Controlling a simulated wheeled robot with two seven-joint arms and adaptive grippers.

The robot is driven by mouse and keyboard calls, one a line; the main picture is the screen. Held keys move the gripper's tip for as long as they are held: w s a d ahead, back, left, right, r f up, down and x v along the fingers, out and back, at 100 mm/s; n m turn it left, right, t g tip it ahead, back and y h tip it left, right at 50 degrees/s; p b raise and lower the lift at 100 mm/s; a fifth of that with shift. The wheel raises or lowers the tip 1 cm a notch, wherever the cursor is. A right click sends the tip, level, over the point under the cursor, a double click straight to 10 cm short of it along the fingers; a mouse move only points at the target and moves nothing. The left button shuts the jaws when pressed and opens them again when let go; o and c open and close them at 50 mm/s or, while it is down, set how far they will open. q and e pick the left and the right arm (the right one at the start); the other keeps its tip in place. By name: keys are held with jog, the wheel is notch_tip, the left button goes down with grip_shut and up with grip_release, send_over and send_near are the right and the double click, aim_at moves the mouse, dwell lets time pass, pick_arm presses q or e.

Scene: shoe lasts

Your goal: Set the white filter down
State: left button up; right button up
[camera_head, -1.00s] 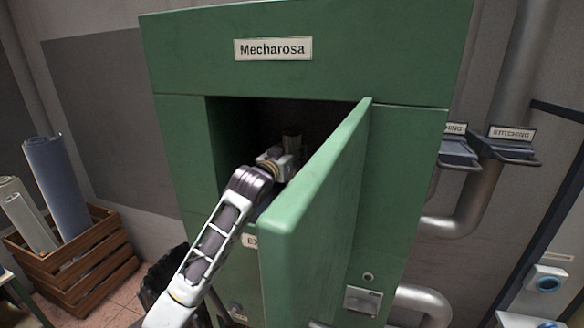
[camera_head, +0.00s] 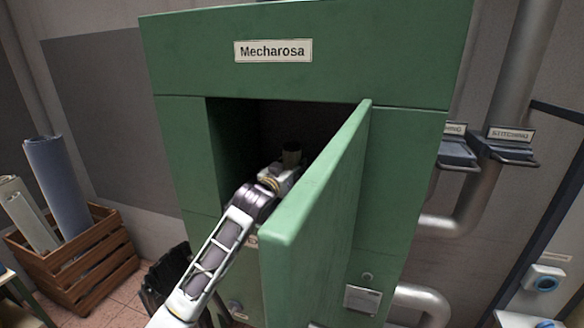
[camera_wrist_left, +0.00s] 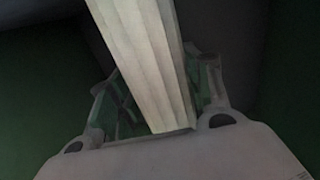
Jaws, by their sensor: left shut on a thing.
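A pale ribbed white filter (camera_wrist_left: 145,60) stands between the fingers of my left gripper (camera_wrist_left: 155,95) in the left wrist view, running up past the top edge. My left gripper (camera_head: 284,171) is shut on it, inside the dark opening of the green cabinet (camera_head: 180,150). In the head view a dim tan block at the gripper's far end looks like the filter's upper part in shadow. The filter's lower end is hidden, so I cannot tell whether it touches the compartment floor. My right gripper is not in view.
The green door (camera_head: 318,200) stands open close to the right of my left arm. A wooden crate (camera_head: 75,262) with rolls stands at the left. Pipes (camera_head: 478,190) and a blue-grey labelled holder (camera_head: 508,148) are at the right.

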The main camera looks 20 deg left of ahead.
pick_arm(q)
jog(key=shift+f, duration=0.15)
jog(key=shift+f, duration=0.15)
jog(key=o, duration=1.1)
jog(key=shift+o, duration=0.5)
